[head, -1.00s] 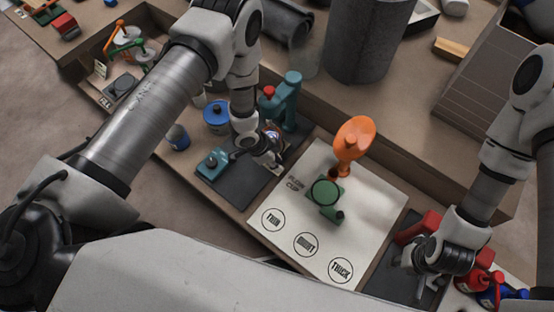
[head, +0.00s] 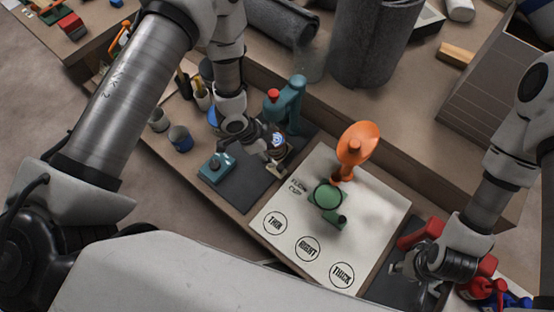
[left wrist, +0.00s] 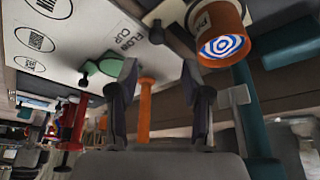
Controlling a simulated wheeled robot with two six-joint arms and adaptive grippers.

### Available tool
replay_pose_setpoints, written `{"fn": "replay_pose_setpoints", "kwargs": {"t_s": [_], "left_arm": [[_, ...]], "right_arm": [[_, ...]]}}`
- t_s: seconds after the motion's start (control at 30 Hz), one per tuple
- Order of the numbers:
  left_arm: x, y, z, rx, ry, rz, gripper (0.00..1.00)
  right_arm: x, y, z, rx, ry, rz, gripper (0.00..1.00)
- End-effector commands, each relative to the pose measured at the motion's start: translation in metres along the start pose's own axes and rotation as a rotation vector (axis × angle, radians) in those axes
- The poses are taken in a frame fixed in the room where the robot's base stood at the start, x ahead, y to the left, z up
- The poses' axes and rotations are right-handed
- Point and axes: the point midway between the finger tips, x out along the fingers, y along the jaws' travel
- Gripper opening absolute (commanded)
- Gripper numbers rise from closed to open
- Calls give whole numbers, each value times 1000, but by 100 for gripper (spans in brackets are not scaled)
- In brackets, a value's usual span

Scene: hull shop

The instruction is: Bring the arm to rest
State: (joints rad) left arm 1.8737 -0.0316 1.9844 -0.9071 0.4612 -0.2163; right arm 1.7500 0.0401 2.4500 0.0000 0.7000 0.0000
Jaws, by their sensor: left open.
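My left gripper (head: 272,165) is over the dark mat beside the white board, in front of the teal stand. In the left wrist view its two fingers (left wrist: 158,85) are apart with nothing clearly held between them. An orange-brown cup with a blue and white ringed end (left wrist: 222,45) is beside the fingers, to their upper right, and looks apart from them. My right gripper (head: 403,268) is at the lower right, over another dark mat by a red object; its fingers are too small and partly hidden to judge.
The white board (head: 318,268) carries a green holder (head: 328,197) and an orange funnel-like piece (head: 357,148). A teal stand (head: 288,103) is close behind my left gripper. A small teal block (head: 217,166) sits on the mat (head: 240,190). A blue cup (head: 180,138) is further left.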

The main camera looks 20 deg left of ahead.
Motion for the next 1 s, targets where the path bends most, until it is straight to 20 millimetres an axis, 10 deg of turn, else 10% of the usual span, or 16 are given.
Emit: {"fn": "replay_pose_setpoints", "kwargs": {"t_s": [0.2,0.77,1.0], "left_arm": [[-35,0,0,0,0,0,48],[-36,1,0,0,-1,2,48],[-15,74,54,-221,-94,109,48]], "right_arm": [[0,0,0,0,0,0,40],[0,0,0,0,0,0,40],[0,0,0,0,0,0,40]]}}
